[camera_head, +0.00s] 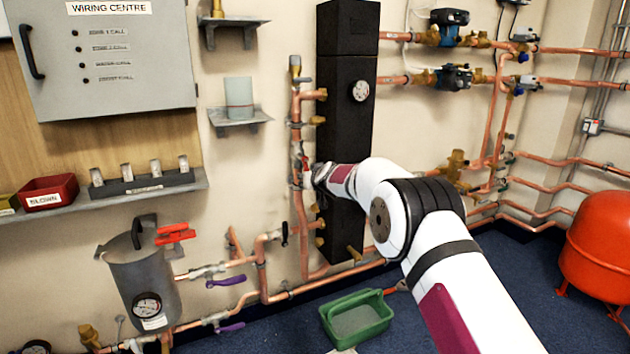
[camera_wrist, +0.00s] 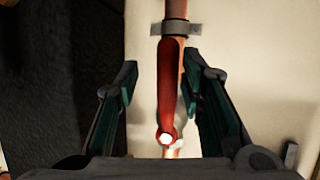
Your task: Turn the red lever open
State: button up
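A red lever (camera_wrist: 171,90) lies along a vertical copper pipe (camera_wrist: 176,10) in the wrist view, with a bright round spot at its lower end. My gripper (camera_wrist: 167,82) is open, with one finger on each side of the lever and visible gaps between. In the head view my gripper (camera_head: 311,175) is at the vertical copper pipe left of the black column, and it hides much of the lever there.
The black column (camera_head: 345,130) stands right beside the pipe. Small wall shelves (camera_head: 240,118) and a grey wiring cabinet (camera_head: 120,60) are to the left. Purple-handled valves (camera_head: 226,281) sit low down. A green tray (camera_head: 357,318) and a red tank (camera_head: 600,245) are at floor level.

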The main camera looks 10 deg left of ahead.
jog(key=v, duration=1)
jog(key=shift+s+a, duration=0.15)
jog(key=shift+s, duration=0.15)
jog(key=shift+r, duration=0.15)
